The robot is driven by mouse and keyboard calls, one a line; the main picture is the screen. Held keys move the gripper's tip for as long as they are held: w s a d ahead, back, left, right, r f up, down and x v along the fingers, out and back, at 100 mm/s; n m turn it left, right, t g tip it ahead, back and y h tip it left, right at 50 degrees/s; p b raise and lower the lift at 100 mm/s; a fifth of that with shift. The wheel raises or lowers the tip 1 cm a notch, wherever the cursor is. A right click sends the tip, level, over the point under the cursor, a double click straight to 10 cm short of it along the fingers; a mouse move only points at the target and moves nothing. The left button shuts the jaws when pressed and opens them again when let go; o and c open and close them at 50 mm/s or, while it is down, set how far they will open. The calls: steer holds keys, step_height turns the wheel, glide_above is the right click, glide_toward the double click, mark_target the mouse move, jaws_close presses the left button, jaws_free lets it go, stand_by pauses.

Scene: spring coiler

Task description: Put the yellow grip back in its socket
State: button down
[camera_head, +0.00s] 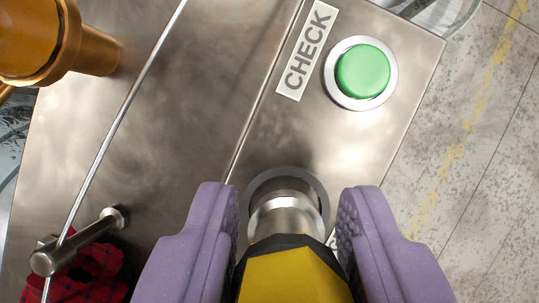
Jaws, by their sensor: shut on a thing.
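The yellow grip (291,277) is between the two purple fingers of my gripper (290,255) at the bottom centre, and the gripper is shut on it. The grip has a black collar and a silver metal end that points away from me toward the panel. The socket (262,186) shows as a dark grey ring on the metal panel around the far side of the silver end. The silver end overlaps the ring in the picture, and I cannot tell how deep it sits. The near part of the ring is hidden.
A green button (363,71) in a white ring and a CHECK label (306,50) are on the panel (180,120). A thin metal rod (120,110), a peg (80,245), red checked cloth (95,275) and an orange-gold part (60,45) are left. Grey floor (480,190) lies right.

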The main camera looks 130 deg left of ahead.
step_height(320, 180, down, 2)
steer(key=shift+f+b, duration=0.1)
steer(key=shift+b, duration=0.2)
steer(key=c, duration=0.7)
jaws_free()
